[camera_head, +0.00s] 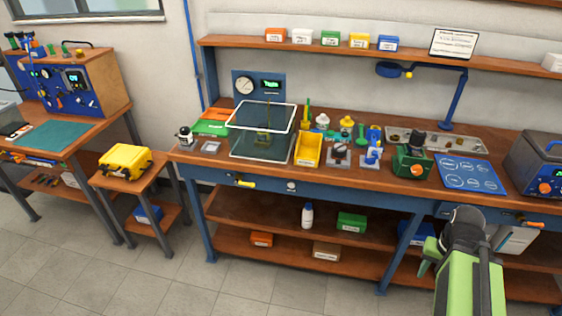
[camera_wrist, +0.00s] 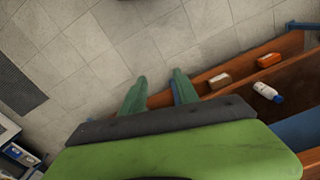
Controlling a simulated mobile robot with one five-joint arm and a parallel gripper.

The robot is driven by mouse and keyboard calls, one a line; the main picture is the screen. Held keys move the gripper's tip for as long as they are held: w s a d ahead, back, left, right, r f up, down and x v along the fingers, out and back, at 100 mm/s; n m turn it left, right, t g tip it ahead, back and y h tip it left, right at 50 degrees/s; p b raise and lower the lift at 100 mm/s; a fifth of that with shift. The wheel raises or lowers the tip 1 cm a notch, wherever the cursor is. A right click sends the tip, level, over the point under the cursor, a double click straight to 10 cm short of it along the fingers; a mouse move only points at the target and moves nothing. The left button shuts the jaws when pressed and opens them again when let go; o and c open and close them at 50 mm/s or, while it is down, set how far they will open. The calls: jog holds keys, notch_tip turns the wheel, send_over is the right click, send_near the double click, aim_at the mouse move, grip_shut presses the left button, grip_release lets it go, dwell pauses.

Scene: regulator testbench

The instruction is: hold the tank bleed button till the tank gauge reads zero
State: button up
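A blue panel (camera_head: 258,86) with a round dial and a green-lit display stands at the back left of the long workbench. I cannot read its needle or tell whether it is the tank gauge. I cannot make out a tank bleed button. My gripper (camera_head: 428,257) is low at the right in the head view, in front of the bench and well away from the panel. In the wrist view my gripper (camera_wrist: 159,80) shows two green fingers apart with nothing between them, over the floor and shelf edge.
The workbench (camera_head: 280,178) carries a clear glass-sided box (camera_head: 262,146), a yellow bin (camera_head: 308,149) and a blue mat (camera_head: 470,176). At the left are a wood-and-blue console (camera_head: 75,82) and a yellow case (camera_head: 125,160) on a stand. Floor (camera_head: 170,285) at front left is clear.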

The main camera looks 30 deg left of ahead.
jog(key=shift+c, duration=0.4)
grip_shut()
dwell(1.6)
